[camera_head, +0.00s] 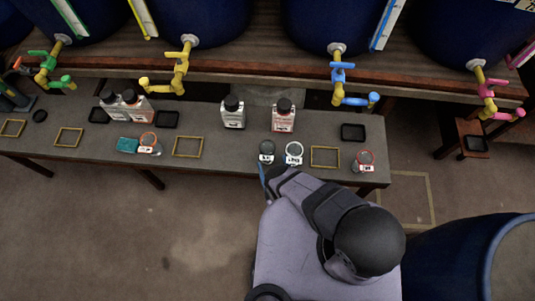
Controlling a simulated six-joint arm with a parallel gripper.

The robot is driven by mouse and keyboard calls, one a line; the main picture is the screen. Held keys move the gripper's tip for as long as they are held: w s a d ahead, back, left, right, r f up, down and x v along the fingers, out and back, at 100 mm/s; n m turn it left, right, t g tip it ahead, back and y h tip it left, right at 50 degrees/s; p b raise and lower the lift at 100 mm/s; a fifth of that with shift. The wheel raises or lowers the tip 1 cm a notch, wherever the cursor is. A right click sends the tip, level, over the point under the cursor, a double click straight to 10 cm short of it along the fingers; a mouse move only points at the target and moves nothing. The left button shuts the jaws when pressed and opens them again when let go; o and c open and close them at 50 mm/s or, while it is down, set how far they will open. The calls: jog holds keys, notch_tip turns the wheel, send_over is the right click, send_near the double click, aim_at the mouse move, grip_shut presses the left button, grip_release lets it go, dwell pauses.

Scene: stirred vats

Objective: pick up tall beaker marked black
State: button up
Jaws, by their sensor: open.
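A beaker with a dark rim and a white label (267,152) stands on the grey bench, near its front edge, right of centre. It looks like the black-marked one, but the label is too small to read. A white-rimmed beaker (294,154) stands close to its right. My gripper (266,174) is just in front of the dark-rimmed beaker, at the bench edge. It is open and largely hidden by my own arm. I cannot tell whether it touches the beaker.
A red-rimmed beaker (365,161) stands at the bench's right end, an orange-rimmed one (149,144) farther left beside a teal block (128,145). Bottles (233,113) stand behind. Coloured taps (343,84) overhang the back. A yellow-framed square (325,157) is empty.

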aim_at(268, 151)
jog(key=shift+b+x, duration=0.8)
jog(key=shift+x, duration=2.65)
jog(key=shift+f, duration=0.1)
jog(key=c, duration=1.1)
